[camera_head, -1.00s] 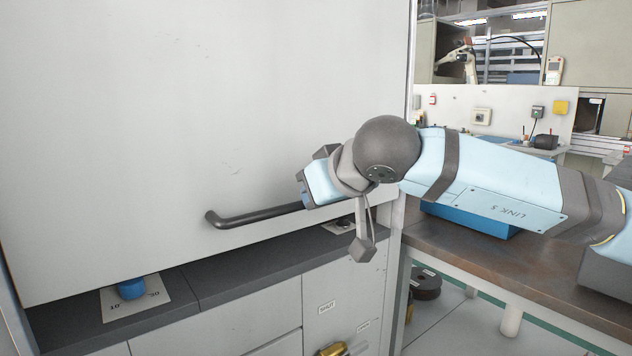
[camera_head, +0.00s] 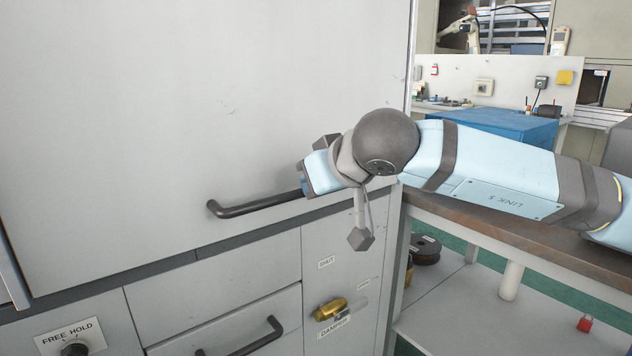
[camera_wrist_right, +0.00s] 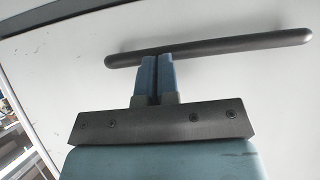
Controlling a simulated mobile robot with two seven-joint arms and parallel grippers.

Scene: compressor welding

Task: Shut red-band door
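The door is a large pale grey panel (camera_head: 200,90) filling the left of the head view; no red band shows on it. Its lower edge is just above a dark ledge (camera_head: 140,272), with a narrow strip of ledge showing. A dark bar handle (camera_head: 245,208) is near its bottom; it also crosses the right wrist view (camera_wrist_right: 230,46). My right gripper (camera_wrist_right: 157,56) has its blue fingers nearly together, tips at the bar's lower edge. The bar runs across the tips, not between them. In the head view the tips are hidden behind my wrist. My left gripper is out of view.
Below the ledge are a "FREE HOLD" knob (camera_head: 75,347), a drawer handle (camera_head: 250,340) and a brass lever (camera_head: 330,308). A brown-topped table (camera_head: 470,222) stands at right under my right arm. A blue box (camera_head: 500,122) stands behind it.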

